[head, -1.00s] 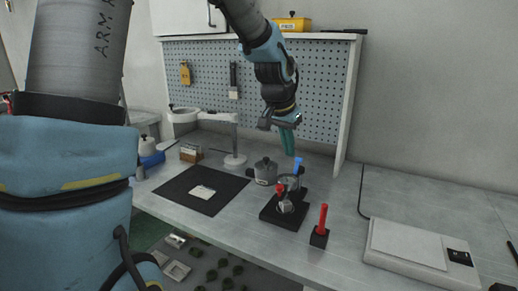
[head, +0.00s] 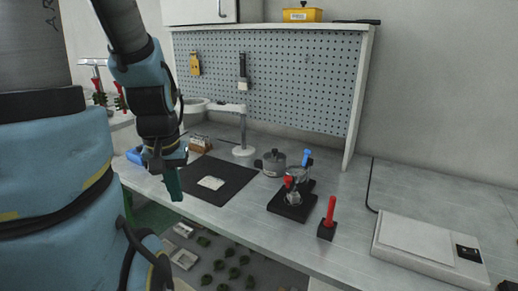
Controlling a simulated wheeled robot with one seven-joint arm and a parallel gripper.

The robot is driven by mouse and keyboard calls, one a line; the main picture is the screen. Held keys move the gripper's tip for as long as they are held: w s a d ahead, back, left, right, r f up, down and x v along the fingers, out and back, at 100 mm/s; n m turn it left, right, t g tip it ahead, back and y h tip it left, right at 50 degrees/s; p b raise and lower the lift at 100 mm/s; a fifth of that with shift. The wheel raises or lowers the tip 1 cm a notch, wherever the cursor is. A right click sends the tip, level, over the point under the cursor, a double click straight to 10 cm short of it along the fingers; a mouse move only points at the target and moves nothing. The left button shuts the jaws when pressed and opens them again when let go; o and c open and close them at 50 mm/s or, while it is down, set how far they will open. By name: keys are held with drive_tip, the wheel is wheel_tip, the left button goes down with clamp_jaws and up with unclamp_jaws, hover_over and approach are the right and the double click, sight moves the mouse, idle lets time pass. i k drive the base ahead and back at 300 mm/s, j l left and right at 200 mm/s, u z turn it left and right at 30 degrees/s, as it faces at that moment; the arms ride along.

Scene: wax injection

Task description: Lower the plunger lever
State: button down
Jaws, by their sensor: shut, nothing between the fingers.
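A small wax injector stands on a black base (head: 280,206) near the front of the bench, with a metal and clear body (head: 293,196). A blue-tipped lever (head: 307,157) sticks up at its back right, and a red knob (head: 288,182) sits at its front. I cannot tell for sure which one is the plunger lever. The blue lever looks raised. My gripper (head: 173,186) has teal fingers that point down. It is shut and empty, left of the injector and apart from it, by the bench's front edge.
A grey lidded pot (head: 272,163) stands just behind the injector. A red-handled tool (head: 330,211) stands in a black block at its front right. A black mat (head: 233,182) with a pale slab (head: 211,183) lies to the left. A flat white device (head: 428,246) is at the right.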

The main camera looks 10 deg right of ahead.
sight(306, 152)
drive_tip(key=i+l+u, duration=0.15)
drive_tip(key=u, duration=0.35)
drive_tip(key=i+l+u, duration=0.15)
drive_tip(key=u, duration=0.3)
